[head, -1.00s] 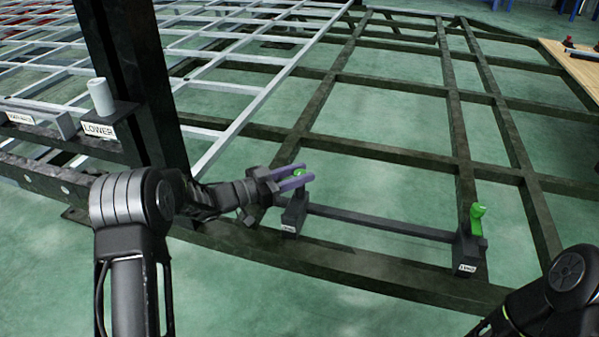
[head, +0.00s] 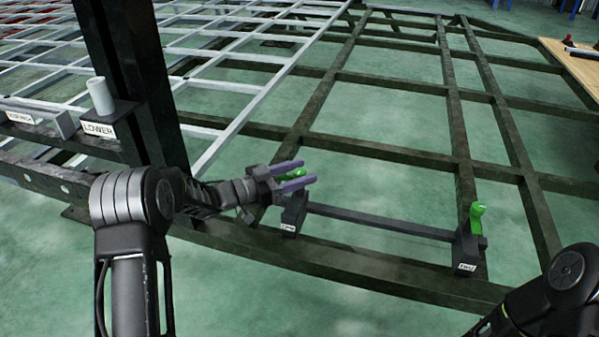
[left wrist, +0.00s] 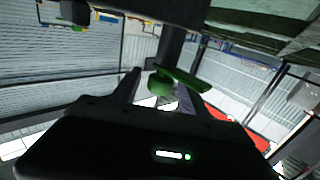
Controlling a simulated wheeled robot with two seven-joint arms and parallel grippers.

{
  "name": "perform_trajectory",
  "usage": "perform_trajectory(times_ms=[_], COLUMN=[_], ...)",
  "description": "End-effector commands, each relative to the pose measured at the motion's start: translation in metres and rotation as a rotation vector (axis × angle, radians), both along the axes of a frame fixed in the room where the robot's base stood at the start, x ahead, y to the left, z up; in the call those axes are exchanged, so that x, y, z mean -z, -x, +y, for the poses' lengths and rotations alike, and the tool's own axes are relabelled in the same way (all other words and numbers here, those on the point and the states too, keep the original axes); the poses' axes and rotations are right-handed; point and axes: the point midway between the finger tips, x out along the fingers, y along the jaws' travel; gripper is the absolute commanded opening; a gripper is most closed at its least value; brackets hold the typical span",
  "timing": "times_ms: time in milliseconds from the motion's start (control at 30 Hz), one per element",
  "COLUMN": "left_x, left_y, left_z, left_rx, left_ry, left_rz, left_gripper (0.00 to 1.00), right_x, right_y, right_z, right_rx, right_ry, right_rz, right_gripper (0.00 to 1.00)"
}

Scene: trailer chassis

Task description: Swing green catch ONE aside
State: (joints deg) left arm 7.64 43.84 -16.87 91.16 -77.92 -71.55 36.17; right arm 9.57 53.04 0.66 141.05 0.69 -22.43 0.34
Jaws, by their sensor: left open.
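Green catch ONE (head: 293,174) is on the dark block (head: 294,212) at the left end of the dark bar; the small label on that block is hard to read. My left gripper (head: 300,177) is open, with its purple fingers on either side of the catch. In the left wrist view the green catch (left wrist: 165,82) lies between the fingertips (left wrist: 158,88), its arm slanting out to the right. I cannot tell whether a finger touches it. A second green catch (head: 476,220) stands upright on the right block (head: 466,250). My right gripper is out of view.
A dark bar (head: 380,223) joins the two blocks along the front chassis beam (head: 400,285). A dark post (head: 130,80) and a block marked LOWER (head: 110,125) stand at the left. A wooden table (head: 580,68) is at the far right.

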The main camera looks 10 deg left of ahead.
Motion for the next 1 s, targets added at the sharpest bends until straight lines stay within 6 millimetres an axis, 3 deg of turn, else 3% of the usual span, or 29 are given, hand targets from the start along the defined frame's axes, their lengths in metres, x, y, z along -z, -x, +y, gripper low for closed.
perform_trajectory(times_ms=[533,1000], left_x=[-0.002,0.0], left_y=[0.045,0.05], left_z=[0.055,0.059], left_rx=[-0.002,-0.001], left_ry=[-0.001,-0.001], left_rz=[0.001,-0.001], left_gripper=[0.52,0.52], right_x=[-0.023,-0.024], right_y=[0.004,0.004], right_z=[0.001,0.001], right_rx=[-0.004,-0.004], right_ry=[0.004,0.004], right_rz=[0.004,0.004], right_gripper=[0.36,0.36])
